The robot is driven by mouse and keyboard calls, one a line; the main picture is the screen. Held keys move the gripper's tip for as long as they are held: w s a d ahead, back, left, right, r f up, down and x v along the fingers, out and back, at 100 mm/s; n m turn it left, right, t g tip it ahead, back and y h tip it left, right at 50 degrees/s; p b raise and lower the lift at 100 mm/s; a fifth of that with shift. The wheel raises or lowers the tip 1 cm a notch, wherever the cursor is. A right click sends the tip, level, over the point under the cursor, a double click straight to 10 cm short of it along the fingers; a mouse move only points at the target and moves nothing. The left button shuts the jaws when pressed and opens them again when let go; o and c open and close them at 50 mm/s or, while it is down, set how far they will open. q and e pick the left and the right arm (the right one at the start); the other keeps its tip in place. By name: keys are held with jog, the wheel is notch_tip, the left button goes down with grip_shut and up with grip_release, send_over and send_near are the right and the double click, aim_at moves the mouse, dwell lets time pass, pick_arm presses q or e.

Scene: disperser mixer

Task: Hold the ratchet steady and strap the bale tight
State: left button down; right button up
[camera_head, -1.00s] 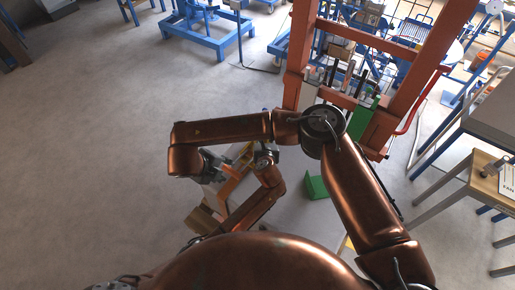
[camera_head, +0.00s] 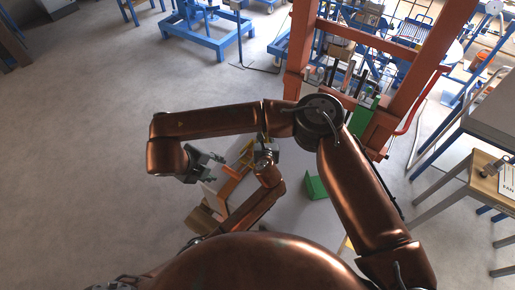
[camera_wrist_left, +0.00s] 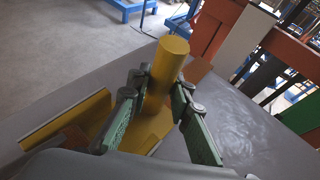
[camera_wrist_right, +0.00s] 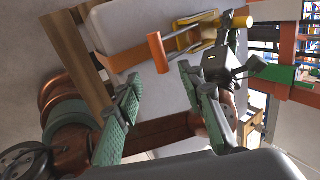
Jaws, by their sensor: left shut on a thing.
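My left gripper (camera_wrist_left: 162,92) is shut on the ratchet's yellow cylindrical bar (camera_wrist_left: 168,62), whose top sticks out beyond the fingers. My right gripper (camera_wrist_right: 160,78) is open and empty, with the orange grip just beyond its fingertips. In the head view my right gripper (camera_head: 212,160) is left of the lever, apart from it.
A grey surface (camera_wrist_left: 240,120) lies under the ratchet. A green block (camera_head: 316,187) is to its right. An orange-red press frame (camera_head: 297,60) stands behind, and a wooden-topped table (camera_head: 485,180) stands at right. The floor at left is clear.

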pick_arm(q)
jog(key=shift+r, duration=0.1)
pick_arm(e)
notch_tip(320, 180, up, 10)
jog(key=s+a, duration=0.1)
jog(key=s, duration=0.1)
jog(key=shift+s+a, duration=0.2)
jog(key=shift+a, duration=0.15)
dwell(0.5)
jog(key=shift+r, duration=0.1)
pick_arm(q)
jog(key=c, duration=2.1)
grip_release()
pick_arm(e)
jog(key=shift+r, duration=0.2)
pick_arm(q)
jog(key=shift+r+p, duration=0.6)
jog(key=shift+p, duration=0.5)
pick_arm(e)
jog(key=shift+r, duration=0.85)
pick_arm(q)
jog(key=shift+o, duration=0.3)
jog(key=shift+f, duration=0.1)
